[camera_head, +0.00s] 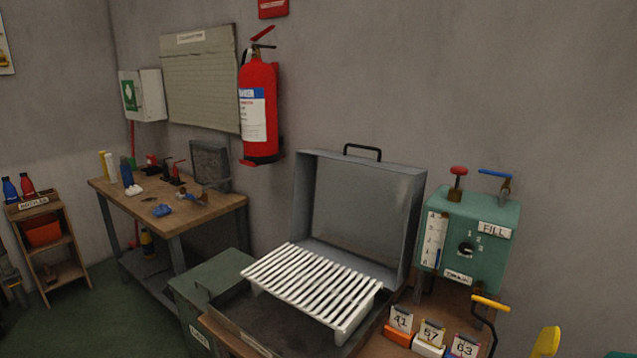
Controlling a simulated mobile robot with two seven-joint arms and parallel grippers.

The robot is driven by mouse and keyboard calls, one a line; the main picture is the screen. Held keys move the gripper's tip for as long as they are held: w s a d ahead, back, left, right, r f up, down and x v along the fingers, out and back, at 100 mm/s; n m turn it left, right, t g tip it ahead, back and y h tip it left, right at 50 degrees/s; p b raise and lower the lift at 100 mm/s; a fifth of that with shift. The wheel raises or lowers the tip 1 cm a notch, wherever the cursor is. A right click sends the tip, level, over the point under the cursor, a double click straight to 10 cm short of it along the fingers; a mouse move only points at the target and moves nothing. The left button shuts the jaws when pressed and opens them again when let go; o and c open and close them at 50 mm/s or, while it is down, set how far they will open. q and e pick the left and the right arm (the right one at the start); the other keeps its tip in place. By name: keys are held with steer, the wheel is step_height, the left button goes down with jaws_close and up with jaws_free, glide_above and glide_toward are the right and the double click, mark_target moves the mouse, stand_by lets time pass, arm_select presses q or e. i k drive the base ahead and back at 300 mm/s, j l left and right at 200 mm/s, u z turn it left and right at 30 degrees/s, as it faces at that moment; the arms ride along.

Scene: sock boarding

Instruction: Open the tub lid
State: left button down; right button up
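The tub (262,335) is a dark grey metal box on a wooden-edged bench in the middle front of the head view. Its grey lid (362,212) stands upright at the back, tilted slightly away, with its inner side facing me. A black handle (362,150) shows at the lid's top edge. A white slatted rack (312,285) sits over the tub's opening and hides much of the inside. Neither of my grippers is in view, and nothing is seen touching the lid.
A green fill and drain box (468,240) with red and blue valves stands right of the lid. Numbered blocks (430,338) and a yellow-handled lever (490,303) are at front right. A green cabinet (205,290) and cluttered workbench (165,205) are left. A fire extinguisher (258,110) hangs behind.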

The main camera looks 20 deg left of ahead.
mark_target(305, 161)
steer(key=z, duration=1.5)
steer(key=k+j+z, duration=0.1)
steer(key=j, duration=0.35)
steer(key=k+j+z, duration=0.1)
steer(key=j, duration=0.3)
steer(key=k+j+z, duration=0.1)
steer(key=j, duration=0.3)
steer(key=k+j+z, duration=0.1)
steer(key=k+j, duration=0.15)
steer(key=j, duration=0.15)
